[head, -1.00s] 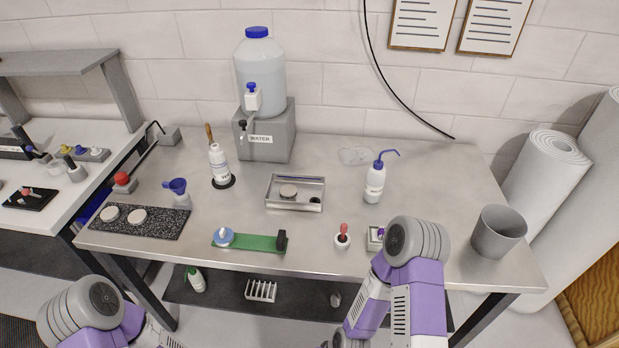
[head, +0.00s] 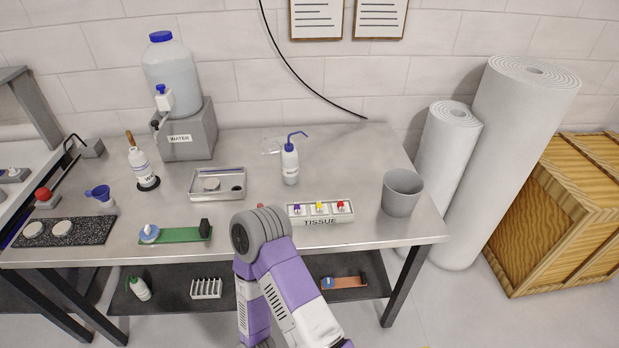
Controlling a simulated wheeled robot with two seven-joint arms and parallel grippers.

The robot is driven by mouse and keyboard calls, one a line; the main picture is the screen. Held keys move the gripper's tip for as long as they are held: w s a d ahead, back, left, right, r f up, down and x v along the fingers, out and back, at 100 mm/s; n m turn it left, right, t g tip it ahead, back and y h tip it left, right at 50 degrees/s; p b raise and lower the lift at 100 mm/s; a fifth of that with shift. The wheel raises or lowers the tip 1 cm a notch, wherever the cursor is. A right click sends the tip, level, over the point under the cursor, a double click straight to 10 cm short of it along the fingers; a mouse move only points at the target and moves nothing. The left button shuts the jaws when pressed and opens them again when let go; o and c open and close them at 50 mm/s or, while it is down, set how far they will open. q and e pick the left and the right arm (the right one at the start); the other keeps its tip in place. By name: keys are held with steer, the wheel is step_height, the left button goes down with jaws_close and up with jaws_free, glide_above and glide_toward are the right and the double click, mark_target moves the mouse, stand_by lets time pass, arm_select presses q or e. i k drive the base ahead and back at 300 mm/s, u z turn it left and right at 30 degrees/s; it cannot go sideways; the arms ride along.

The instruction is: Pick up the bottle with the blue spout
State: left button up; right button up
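The bottle with the blue spout (head: 290,164) is a white squeeze bottle with a bent blue tube. It stands upright on the metal table (head: 340,152), towards the back, right of the shallow metal tray. My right arm, purple and grey, rises at the lower middle in front of the table, with a grey joint over the table's front edge. Its gripper is out of the picture or hidden. My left arm and gripper are not in view. Nothing touches the bottle.
A metal tray (head: 237,195) and the water dispenser (head: 185,134) are left. White rolls (head: 448,152) and a wooden crate (head: 560,232) are beyond the table.

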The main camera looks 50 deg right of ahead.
mark_target(289, 156)
steer(key=k, duration=0.6)
steer(key=z, duration=2.15)
steer(key=i, duration=0.15)
steer(key=u, duration=0.15)
